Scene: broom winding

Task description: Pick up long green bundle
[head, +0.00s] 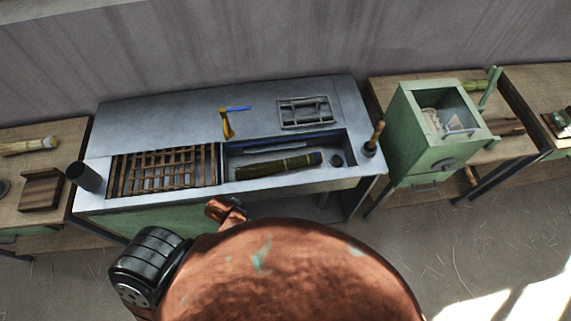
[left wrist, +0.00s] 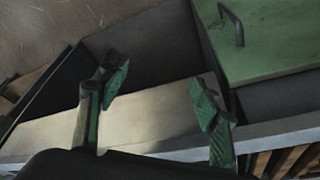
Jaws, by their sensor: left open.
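The long green bundle (head: 275,166) lies roughly lengthwise in the sunken tray (head: 238,151) at the right of the grey metal bench, with dark bands near its right end. My left gripper (left wrist: 160,92) is open and empty in the left wrist view, its two green-padded fingers wide apart. A pale bench shelf or surface and a green panel with a handle (left wrist: 234,25) lie beyond it. The bundle does not show in the left wrist view. Neither gripper shows in the head view.
A wooden slatted grid (head: 165,168) fills the bench's left half. A blue-and-yellow tool (head: 228,120) and a metal frame (head: 305,112) lie behind the tray. A dark cup (head: 84,176) stands left; a wooden-handled tool (head: 373,139) and green box (head: 437,130) stand right.

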